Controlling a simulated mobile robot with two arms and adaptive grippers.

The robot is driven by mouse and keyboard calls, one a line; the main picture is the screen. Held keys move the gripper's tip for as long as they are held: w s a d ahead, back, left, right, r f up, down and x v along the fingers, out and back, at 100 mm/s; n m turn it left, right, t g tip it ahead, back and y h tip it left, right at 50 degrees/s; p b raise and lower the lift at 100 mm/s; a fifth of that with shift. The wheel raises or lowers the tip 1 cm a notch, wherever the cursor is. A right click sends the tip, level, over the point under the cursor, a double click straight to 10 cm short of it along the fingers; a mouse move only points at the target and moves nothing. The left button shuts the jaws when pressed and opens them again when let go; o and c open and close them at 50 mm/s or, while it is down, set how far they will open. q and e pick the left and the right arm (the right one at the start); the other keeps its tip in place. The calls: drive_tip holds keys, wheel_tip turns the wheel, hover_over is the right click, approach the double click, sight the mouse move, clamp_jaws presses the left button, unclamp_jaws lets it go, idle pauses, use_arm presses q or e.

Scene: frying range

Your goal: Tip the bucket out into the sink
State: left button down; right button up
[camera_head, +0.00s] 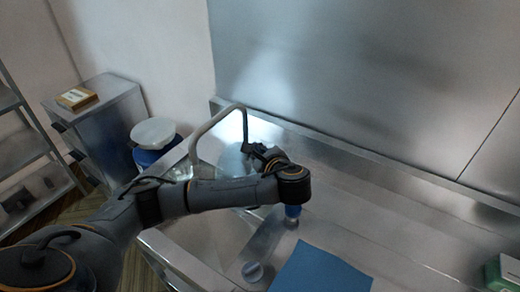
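My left arm reaches in from the lower left across the counter. Its wrist bends back, and the small dark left gripper (256,151) is beside a rounded grey shape (233,160). I cannot tell whether this shape is the bucket or part of the sink, or whether the fingers are open or shut. A bent grey tube (208,124) arches up beside the gripper; its lower end is hidden behind my arm. A blue container with a white top (154,132) stands left of the counter. My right gripper is out of view.
A green item (502,272) is at the right edge. A metal cabinet (108,115) carries a yellow box (77,98). The counter's right middle is clear.

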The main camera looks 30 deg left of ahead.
use_arm(q)
drive_tip(key=s+a+f+n+t+b, duration=0.2)
drive_tip(key=s+a+f+n+b, duration=0.1)
drive_tip(key=s+b, duration=0.3)
drive_tip(key=s+a+f+n+t+b, duration=0.2)
drive_tip(key=s+a+f+n+b, duration=0.1)
drive_tip(key=s+b, duration=0.3)
drive_tip(key=shift+a+n+b, duration=0.3)
drive_tip(key=shift+a+b, duration=0.1)
drive_tip(key=shift+b, duration=0.3)
idle(1.6)
drive_tip(key=shift+s, duration=0.1)
idle(1.6)
